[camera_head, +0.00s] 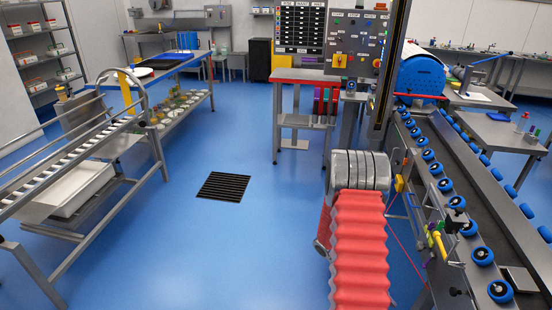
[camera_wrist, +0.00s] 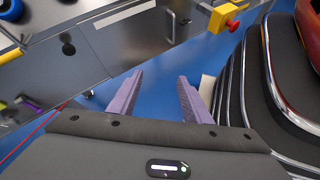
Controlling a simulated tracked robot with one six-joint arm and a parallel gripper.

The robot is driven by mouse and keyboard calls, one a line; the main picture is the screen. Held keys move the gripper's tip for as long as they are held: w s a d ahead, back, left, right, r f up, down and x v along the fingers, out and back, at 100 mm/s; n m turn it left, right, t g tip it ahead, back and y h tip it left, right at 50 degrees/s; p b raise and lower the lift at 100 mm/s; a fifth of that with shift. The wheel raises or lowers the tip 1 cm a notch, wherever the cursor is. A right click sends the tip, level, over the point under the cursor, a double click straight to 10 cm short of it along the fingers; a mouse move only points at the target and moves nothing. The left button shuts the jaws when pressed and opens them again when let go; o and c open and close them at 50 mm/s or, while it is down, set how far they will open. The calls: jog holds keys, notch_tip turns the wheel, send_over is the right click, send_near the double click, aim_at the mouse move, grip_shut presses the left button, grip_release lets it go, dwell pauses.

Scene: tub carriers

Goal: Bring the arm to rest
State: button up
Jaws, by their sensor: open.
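My gripper (camera_wrist: 160,76) shows in the wrist view with its two purple fingers spread apart. Nothing is between them, and blue floor (camera_wrist: 158,98) shows through the gap. A grey metal side panel (camera_wrist: 125,45) lies close beyond the fingers at upper left. In the head view, a red ribbed sleeve and grey rings, which look like part of my arm, stand at lower right beside the wheel conveyor (camera_head: 455,215). I cannot make out the fingers in the head view.
A yellow box with a red button (camera_wrist: 226,18) is near the fingers in the wrist view. A roller rack (camera_head: 92,147) with a white tub (camera_head: 75,190) stands left. A dark floor grate (camera_head: 223,187) lies in the open blue floor between.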

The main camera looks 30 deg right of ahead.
jog(key=w+a+r+m+t+y, duration=0.15)
jog(key=w+a+r+t, duration=0.25)
jog(key=a+r, duration=0.6)
jog(key=w+a+r+m+t+y, duration=0.15)
jog(key=w+a+r+t, duration=0.25)
jog(key=a+r, duration=0.6)
jog(key=s+a+r+t, duration=0.1)
jog(key=a+r+t, duration=0.3)
jog(key=a+r, duration=0.3)
jog(key=s+a+r+n+t+y, duration=0.1)
jog(key=s+a+r+t, duration=0.1)
jog(key=a+r+t, duration=0.2)
jog(key=a+r, duration=0.3)
jog(key=r, duration=0.1)
jog(key=shift+s+a+r, duration=0.2)
jog(key=shift+s+a, duration=0.1)
jog(key=shift+a, duration=0.05)
jog(key=shift+w+a+f, duration=0.15)
jog(key=shift+w, duration=0.4)
